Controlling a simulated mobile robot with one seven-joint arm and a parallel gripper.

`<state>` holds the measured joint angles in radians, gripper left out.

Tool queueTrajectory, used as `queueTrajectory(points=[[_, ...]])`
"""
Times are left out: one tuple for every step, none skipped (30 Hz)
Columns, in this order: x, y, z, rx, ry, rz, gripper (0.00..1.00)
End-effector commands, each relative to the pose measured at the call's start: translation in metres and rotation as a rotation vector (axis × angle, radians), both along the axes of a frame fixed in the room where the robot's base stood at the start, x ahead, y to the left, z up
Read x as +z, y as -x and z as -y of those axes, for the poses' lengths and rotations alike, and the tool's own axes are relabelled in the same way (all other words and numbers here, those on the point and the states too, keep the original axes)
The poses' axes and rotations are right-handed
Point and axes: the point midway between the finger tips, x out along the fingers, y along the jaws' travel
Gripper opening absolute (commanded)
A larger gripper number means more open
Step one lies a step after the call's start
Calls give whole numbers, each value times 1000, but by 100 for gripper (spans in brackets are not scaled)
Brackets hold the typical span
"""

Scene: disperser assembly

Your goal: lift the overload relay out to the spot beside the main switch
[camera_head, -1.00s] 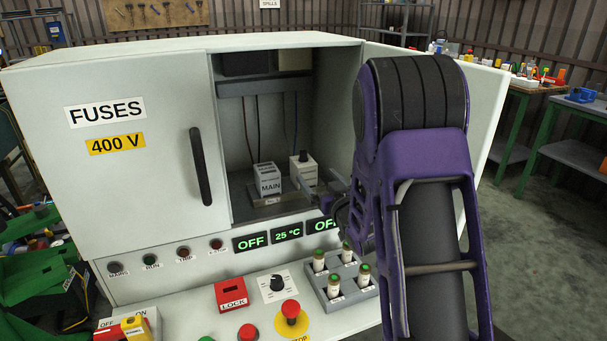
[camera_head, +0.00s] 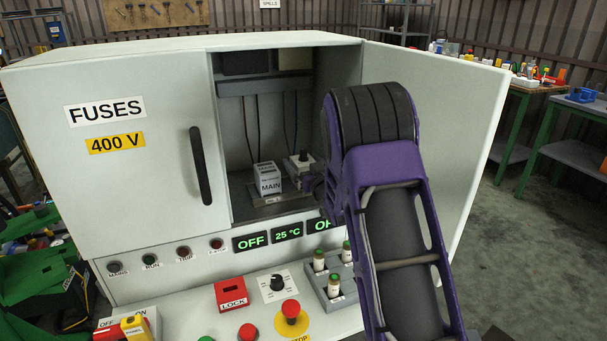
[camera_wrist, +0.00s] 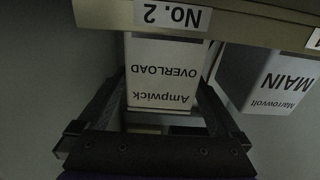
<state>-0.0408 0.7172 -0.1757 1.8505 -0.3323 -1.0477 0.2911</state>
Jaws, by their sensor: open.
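The overload relay (camera_wrist: 164,72) is a white block, labelled "Ampwick OVERLOAD" and upside down in the wrist view. In the head view the relay (camera_head: 300,166) stands inside the cabinet with a dark knob on top, partly hidden by my arm. My gripper (camera_wrist: 163,84) is open, with one finger on each side of the relay and no clear grip on it. The white main switch (camera_wrist: 284,82) is beside the relay, right of it in the wrist view; in the head view the switch (camera_head: 268,180) is left of it.
A "No. 2" label (camera_wrist: 173,16) sits on a pale strip by the relay. The cabinet's left door (camera_head: 140,200) is shut and its right door (camera_head: 470,130) is open. Red and green buttons, a lock (camera_head: 230,295) and a fuse holder (camera_head: 338,298) line the front panel.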

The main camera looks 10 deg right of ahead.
Motion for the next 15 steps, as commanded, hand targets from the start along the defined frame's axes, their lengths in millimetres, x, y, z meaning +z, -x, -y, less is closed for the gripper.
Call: queueTrajectory(points=[[0, 0, 0, 0, 0, 0, 100], [0, 0, 0, 0, 0, 0, 95], [0, 0, 0, 0, 0, 0, 87], [0, 0, 0, 0, 0, 0, 82], [0, 0, 0, 0, 0, 0, 77], [0, 0, 0, 0, 0, 0, 69], [0, 0, 0, 0, 0, 0, 64], [0, 0, 0, 0, 0, 0, 59], [0, 0, 0, 0, 0, 0, 51], [0, 0, 0, 0, 0, 0, 46], [0, 0, 0, 0, 0, 0, 41], [0, 0, 0, 0, 0, 0, 33], [0, 0, 0, 0, 0, 0, 28], [0, 0, 0, 0, 0, 0, 23], [0, 0, 0, 0, 0, 0, 15]])
